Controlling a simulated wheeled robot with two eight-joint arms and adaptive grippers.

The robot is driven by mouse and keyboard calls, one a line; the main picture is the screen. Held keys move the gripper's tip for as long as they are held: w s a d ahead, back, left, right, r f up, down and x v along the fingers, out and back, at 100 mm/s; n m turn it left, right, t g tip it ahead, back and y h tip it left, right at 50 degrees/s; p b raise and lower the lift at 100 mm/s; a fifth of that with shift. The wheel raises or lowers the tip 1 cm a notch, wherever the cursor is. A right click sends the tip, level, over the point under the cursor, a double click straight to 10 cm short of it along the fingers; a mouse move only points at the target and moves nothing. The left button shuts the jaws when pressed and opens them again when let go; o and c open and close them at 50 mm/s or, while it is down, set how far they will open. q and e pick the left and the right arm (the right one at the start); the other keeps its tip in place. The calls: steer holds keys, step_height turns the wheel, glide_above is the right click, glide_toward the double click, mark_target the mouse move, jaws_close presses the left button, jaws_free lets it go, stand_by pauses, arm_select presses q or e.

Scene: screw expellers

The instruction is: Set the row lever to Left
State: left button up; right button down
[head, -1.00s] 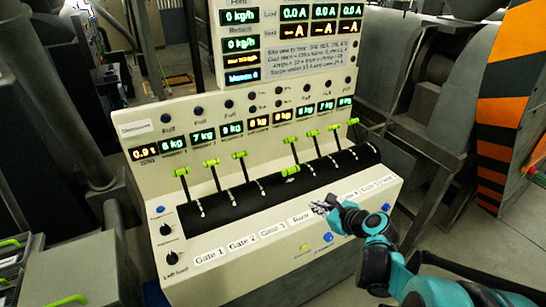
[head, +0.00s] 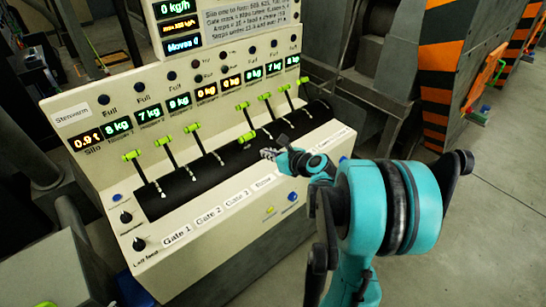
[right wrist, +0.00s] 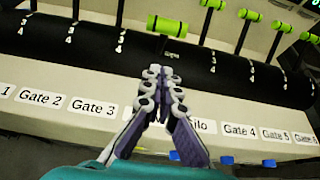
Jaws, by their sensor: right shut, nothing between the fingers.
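The control panel (head: 180,210) has a row of green-tipped levers along a black curved strip. One lever's green handle (head: 247,137) sits lower than the others near the middle, above the label between Gate 3 and Silo; I take it as the row lever. It also shows in the right wrist view (right wrist: 167,25), just beyond my fingertips. My right gripper (head: 268,153) is shut and empty, in front of and slightly right of that handle, apart from it. In the right wrist view its fingers (right wrist: 163,72) cover most of the row label. My left gripper is out of view.
The neighbouring levers stand close: the Gate 3 lever (head: 191,128) to the left and another green-tipped lever (head: 242,106) just to the right. Lit displays (head: 178,103) line the upright panel behind. Knobs (head: 126,217) sit at the lower left. Open floor (head: 480,215) lies to the right.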

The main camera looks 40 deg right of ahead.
steer(key=w+b, duration=0.1)
steer(key=w, duration=0.6)
steer(key=shift+w+a+f, duration=0.15)
steer(key=shift+w+a, duration=0.1)
steer(key=shift+a, duration=0.05)
steer(key=shift+d, duration=0.1)
